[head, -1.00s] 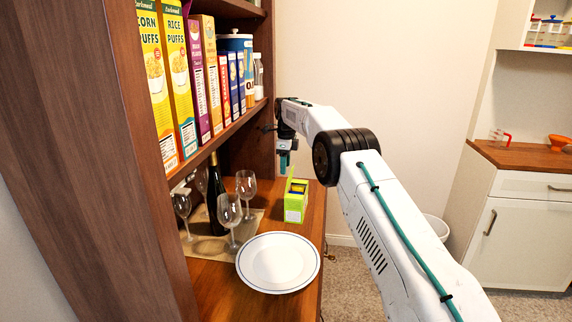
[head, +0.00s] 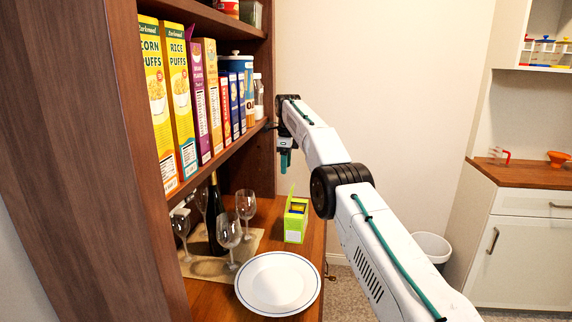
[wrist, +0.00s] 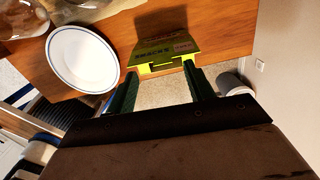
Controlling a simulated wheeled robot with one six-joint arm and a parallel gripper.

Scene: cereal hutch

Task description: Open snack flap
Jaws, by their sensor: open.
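The snack box (head: 295,226) is a small lime-green carton standing on the wooden counter. Dark and yellow contents show inside. In the wrist view the printed box (wrist: 168,50) is just beyond my fingertips, partly cut off by the finger on the right. My gripper (head: 285,160) is above the box, pointing down, apart from the flap. In the wrist view its two dark green fingers (wrist: 162,88) are spread with nothing between them.
A white plate (head: 278,284) lies in front of the box. Wine glasses (head: 229,222) and a dark bottle (head: 215,215) stand to the left on a mat. A shelf of cereal boxes (head: 182,110) overhangs at left.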

